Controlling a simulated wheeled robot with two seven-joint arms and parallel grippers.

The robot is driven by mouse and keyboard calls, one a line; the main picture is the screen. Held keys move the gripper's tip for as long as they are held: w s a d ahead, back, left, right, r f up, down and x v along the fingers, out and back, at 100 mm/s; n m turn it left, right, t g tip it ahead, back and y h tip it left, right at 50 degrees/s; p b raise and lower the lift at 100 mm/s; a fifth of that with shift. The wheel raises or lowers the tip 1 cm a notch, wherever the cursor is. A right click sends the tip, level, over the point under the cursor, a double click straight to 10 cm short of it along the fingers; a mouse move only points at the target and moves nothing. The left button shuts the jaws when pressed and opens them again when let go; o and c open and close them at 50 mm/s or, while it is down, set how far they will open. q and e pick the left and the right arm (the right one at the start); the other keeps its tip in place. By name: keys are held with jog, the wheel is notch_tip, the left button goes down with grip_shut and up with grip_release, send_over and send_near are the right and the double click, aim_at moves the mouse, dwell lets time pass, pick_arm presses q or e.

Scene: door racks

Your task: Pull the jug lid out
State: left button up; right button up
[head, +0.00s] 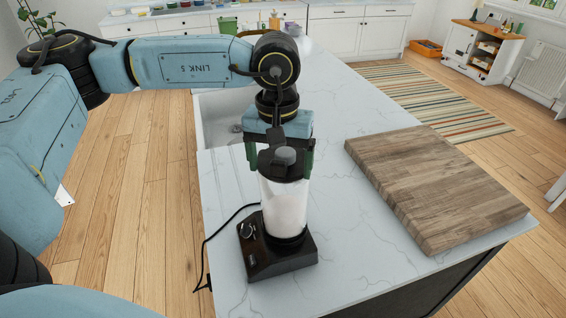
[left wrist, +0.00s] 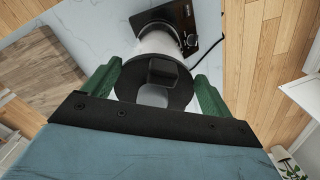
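A blender stands on the counter, with a clear jug (head: 284,207) holding white contents upright on a black base (head: 275,250). My left gripper (head: 280,160) is above and around the lid. Its green fingers are spread on either side of the lid, with a small gap at the right finger in the wrist view. My right gripper is not in view.
A wooden cutting board (head: 435,185) lies to the right on the marble counter (head: 340,265). A sink (head: 218,118) lies behind and to the left. The blender's black cord (head: 207,240) runs off the counter's left edge. The counter in front of the board is clear.

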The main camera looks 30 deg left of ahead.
pick_arm(q)
jog(key=shift+c, duration=1.3)
jog(key=shift+w+a+r+p, duration=0.1)
jog(key=shift+r+p, duration=0.45)
jog(key=shift+r, duration=0.6)
jog(key=shift+w+r+p, duration=0.1)
jog(key=shift+r+p, duration=0.45)
jog(key=shift+r, duration=0.6)
jog(key=shift+s, duration=0.1)
